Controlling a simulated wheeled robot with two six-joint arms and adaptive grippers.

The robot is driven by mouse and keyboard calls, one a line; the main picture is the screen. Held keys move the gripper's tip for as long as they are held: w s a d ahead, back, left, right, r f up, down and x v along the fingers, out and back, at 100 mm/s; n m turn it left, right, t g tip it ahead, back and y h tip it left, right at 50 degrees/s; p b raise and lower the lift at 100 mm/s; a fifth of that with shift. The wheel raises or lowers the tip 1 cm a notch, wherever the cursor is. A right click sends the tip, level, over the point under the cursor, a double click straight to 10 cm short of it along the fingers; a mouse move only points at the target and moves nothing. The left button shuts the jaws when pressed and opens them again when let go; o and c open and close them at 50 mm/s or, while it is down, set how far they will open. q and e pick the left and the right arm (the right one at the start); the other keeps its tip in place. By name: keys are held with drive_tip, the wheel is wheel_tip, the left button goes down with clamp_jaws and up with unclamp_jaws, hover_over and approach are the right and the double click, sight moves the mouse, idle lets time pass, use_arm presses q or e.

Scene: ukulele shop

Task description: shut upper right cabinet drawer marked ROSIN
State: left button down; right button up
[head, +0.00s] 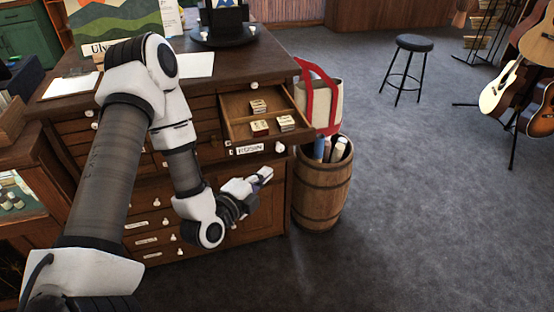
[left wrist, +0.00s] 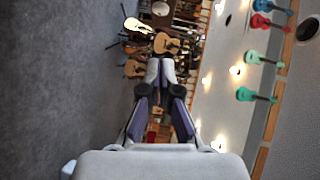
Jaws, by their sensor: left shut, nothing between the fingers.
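The drawer marked ROSIN (head: 249,149) is pulled out at the upper right of the wooden cabinet (head: 283,68). Several small boxes (head: 260,127) lie inside it. A white knob (head: 279,147) sits at the right end of its front. My left arm reaches across the cabinet's left side in the head view. My left gripper (head: 262,178) is below the drawer front and just in front of the lower drawers, apart from the ROSIN front. In the left wrist view its fingers (left wrist: 166,75) are shut and empty. My right gripper is not in view.
A wooden barrel (head: 321,190) with rolled items stands right of the cabinet, close to the open drawer. A red and cream bag (head: 322,100) is behind it. A stool (head: 409,65) and guitars (head: 500,87) stand farther right. Grey floor is clear at the front right.

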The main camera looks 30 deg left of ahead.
use_arm(q)
drive_tip(key=w+a+f+p, duration=0.1)
drive_tip(key=w+a+p, duration=0.1)
drive_tip(key=w, duration=0.7)
drive_tip(key=shift+w+f, duration=0.15)
drive_tip(key=shift+w, duration=0.1)
drive_tip(key=shift+a, duration=0.1)
